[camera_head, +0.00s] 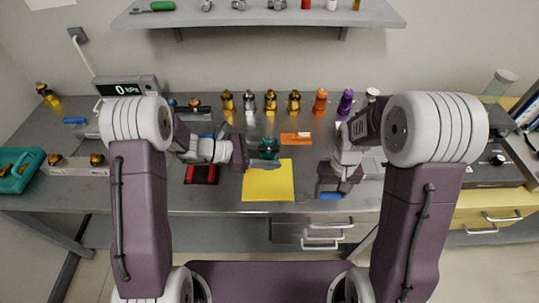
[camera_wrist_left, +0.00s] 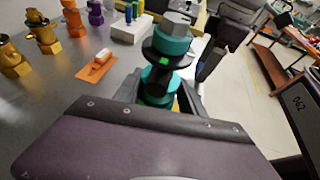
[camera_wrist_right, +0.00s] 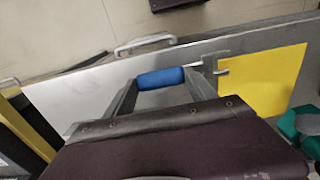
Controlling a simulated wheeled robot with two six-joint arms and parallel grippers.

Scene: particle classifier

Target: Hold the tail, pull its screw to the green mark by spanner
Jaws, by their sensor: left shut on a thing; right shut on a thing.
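The tail is a teal part (camera_wrist_left: 158,85) with a black disc, a small green mark (camera_wrist_left: 163,60) and a grey hexagonal screw head (camera_wrist_left: 176,20) at its far end. My left gripper (camera_wrist_left: 157,103) is shut on its near teal section; the tail also shows in the head view (camera_head: 269,146), above the table. The spanner has a blue handle (camera_wrist_right: 160,78) and a grey metal head (camera_wrist_right: 208,63). My right gripper (camera_wrist_right: 162,92) is shut on the handle, near the table's front edge. The spanner is apart from the screw, and in the head view mostly hidden by the gripper.
A yellow sheet (camera_head: 268,185) lies between the grippers. An orange tool (camera_head: 296,139) lies behind it. Several coloured fittings (camera_head: 270,103) stand in a row at the back. A gauge (camera_head: 128,86) reading 0 stands at left, near a teal case (camera_head: 15,180).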

